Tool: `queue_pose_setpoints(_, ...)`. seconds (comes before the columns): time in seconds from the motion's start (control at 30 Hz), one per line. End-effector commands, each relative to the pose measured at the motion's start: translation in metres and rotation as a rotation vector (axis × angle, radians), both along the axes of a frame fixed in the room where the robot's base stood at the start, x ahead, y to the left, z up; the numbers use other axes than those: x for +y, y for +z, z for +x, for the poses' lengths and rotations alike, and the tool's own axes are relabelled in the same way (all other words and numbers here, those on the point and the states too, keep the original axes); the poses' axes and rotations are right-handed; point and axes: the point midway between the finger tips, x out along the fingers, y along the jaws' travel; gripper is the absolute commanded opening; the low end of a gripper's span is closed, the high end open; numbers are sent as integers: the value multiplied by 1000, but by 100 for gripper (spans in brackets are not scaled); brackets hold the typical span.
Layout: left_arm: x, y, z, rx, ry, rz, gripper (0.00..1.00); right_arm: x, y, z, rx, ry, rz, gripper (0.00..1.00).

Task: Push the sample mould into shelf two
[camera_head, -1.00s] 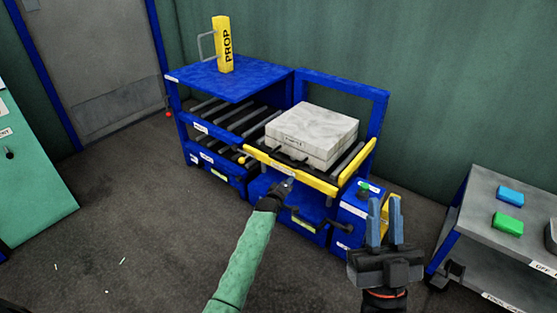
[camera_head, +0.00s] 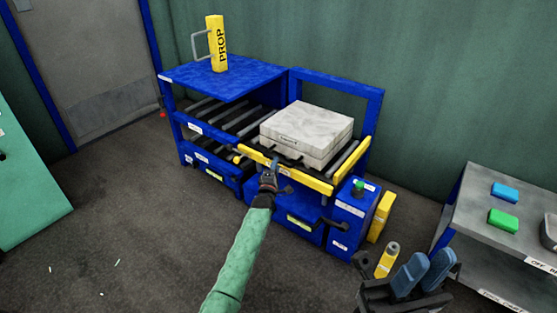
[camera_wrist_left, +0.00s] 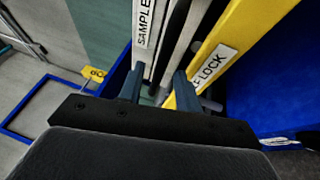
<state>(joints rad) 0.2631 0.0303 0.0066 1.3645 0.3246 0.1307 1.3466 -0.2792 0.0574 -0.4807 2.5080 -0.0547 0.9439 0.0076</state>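The sample mould (camera_head: 308,128) is a pale grey, two-layer slab. It rests on the roller platform behind the yellow front bar (camera_head: 318,179). Its white label reading "SAMPLE" (camera_wrist_left: 144,22) shows in the left wrist view. A blue roller shelf unit (camera_head: 225,80) stands left of the platform; its shelf labels are too small to read. My left gripper (camera_head: 272,168) is at the front bar, in front of the mould. In the left wrist view its fingers (camera_wrist_left: 158,92) are apart, near the gap between mould and bar. My right gripper (camera_head: 424,272) is open and empty, at lower right.
A yellow prop (camera_head: 217,45) with a handle stands on the shelf unit's blue top. A grey cart (camera_head: 490,243) with blue and green blocks stands at right. Yellow objects (camera_head: 382,217) sit beside the press base.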

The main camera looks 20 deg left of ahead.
Motion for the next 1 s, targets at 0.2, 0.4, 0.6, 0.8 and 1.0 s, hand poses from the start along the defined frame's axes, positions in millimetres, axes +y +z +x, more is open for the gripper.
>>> queue_pose_setpoints(0.2,1,4,29,0,0,0,34,2,-5,0,-1,18,8,21)
queue_pose_setpoints(0.4,2,8,45,0,0,2,34,3,-7,1,-2,28,11,21)
queue_pose_setpoints(0.6,2,8,49,1,0,1,34,4,-7,1,-1,30,12,21)
queue_pose_setpoints(0.8,3,9,49,1,0,1,32,4,-7,1,-2,31,13,21)
queue_pose_setpoints(1.0,3,9,48,1,0,1,0,4,-6,1,-3,31,12,21)
